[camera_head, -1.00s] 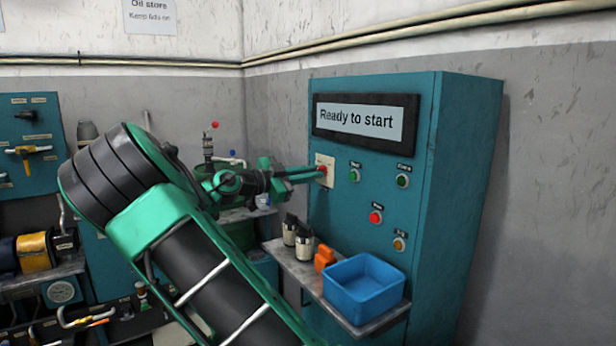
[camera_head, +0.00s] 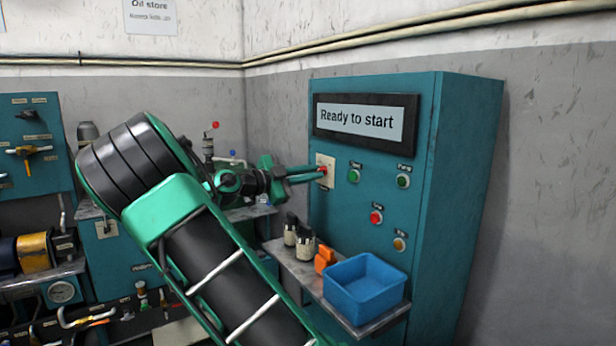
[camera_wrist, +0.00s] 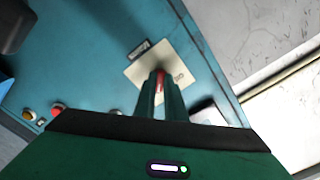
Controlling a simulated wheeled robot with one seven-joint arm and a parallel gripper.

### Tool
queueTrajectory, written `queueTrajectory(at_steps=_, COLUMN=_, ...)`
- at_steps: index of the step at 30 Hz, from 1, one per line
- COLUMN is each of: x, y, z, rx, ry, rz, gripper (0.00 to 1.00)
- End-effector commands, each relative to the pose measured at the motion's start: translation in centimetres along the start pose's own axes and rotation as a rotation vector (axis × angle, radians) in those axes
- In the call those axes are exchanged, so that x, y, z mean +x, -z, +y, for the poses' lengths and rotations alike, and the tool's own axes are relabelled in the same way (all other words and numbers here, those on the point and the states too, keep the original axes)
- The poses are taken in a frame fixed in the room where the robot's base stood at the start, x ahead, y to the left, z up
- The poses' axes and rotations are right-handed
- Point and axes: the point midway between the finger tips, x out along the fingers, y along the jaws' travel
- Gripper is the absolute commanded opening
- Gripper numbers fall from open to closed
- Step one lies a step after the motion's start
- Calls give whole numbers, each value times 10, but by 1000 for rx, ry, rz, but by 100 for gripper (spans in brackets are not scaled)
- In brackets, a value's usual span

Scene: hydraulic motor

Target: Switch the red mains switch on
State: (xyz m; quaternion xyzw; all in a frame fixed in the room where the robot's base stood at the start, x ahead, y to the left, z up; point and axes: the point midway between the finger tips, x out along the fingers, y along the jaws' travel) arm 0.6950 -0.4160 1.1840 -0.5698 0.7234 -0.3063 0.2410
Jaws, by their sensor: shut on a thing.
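The red mains switch (camera_head: 324,170) is on a cream plate (camera_head: 330,163) at the upper left of the teal cabinet's front (camera_head: 370,250). In the wrist view the red switch (camera_wrist: 160,78) shows between my two fingertips, in front of the cream plate (camera_wrist: 137,73). My gripper (camera_head: 318,173) reaches in from the left and is shut on the switch; it also shows in the wrist view (camera_wrist: 160,85). The fingers hide much of the switch, so I cannot tell its exact position. The cabinet's display (camera_head: 357,119) reads "Ready to start".
A shelf (camera_head: 372,326) below holds a blue bin (camera_head: 363,284), orange blocks (camera_head: 324,259) and dark-topped containers (camera_head: 304,243).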

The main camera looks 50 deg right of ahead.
Motion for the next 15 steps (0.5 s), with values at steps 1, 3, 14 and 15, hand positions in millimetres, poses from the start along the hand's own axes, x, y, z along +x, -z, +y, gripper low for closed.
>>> queueTrajectory(at_steps=1, x=-2, y=-4, z=1, rx=-5, ry=-1, rz=-9, gripper=17)
queueTrajectory(at_steps=3, x=-2, y=-4, z=1, rx=-4, ry=-1, rz=-8, gripper=29)
queueTrajectory(at_steps=14, x=-5, y=-1, z=0, rx=-2, ry=0, rz=-3, gripper=29)
queueTrajectory(at_steps=15, x=-9, y=-2, z=0, rx=-2, ry=1, rz=-3, gripper=29)
